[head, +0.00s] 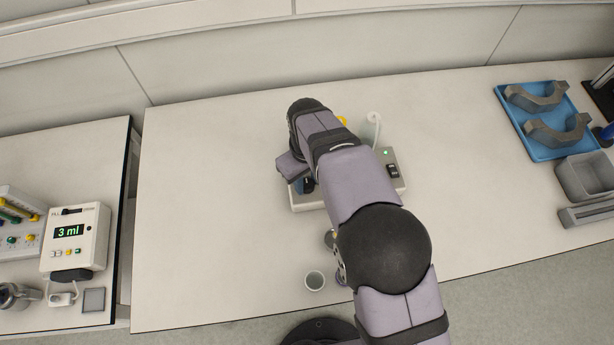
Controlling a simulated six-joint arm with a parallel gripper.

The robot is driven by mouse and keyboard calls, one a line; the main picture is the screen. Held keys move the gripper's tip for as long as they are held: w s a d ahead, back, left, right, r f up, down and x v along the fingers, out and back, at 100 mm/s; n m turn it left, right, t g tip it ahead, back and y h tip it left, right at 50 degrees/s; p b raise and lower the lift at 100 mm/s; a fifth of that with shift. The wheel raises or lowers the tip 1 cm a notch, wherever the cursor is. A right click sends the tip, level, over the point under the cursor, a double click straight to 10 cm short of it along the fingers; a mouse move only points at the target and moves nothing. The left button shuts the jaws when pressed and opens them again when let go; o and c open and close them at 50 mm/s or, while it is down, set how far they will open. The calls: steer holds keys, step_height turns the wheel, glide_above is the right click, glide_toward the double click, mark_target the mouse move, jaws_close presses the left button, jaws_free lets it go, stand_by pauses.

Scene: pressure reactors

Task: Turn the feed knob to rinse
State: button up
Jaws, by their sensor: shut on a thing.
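A low grey box (392,187) stands on the bench under my arm, with a green light and a black rocker switch on its right end. My gripper (307,185) is over the left part of this box, pointing down, mostly covered by my own wrist. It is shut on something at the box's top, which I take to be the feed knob. The knob itself and its markings are hidden, so its setting cannot be read.
A white curved tube (374,120) and a yellow part (342,121) rise behind the box. A small cup (315,281) stands in front. A dosing unit (88,215) reading 3 ml is at left; a blue tray (541,153) and grey bin (588,178) are at right. The bench left of the box is clear.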

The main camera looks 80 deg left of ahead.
mark_target(307, 183)
steer(key=m+b, duration=0.1)
steer(key=m, duration=1.1)
steer(key=shift+a+r+b, duration=0.1)
steer(key=shift+b, duration=0.3)
stand_by(0.5)
steer(key=o, duration=1)
steer(key=shift+o, duration=0.2)
steer(key=shift+r+b, duration=1.1)
steer(key=shift+r, duration=2.55)
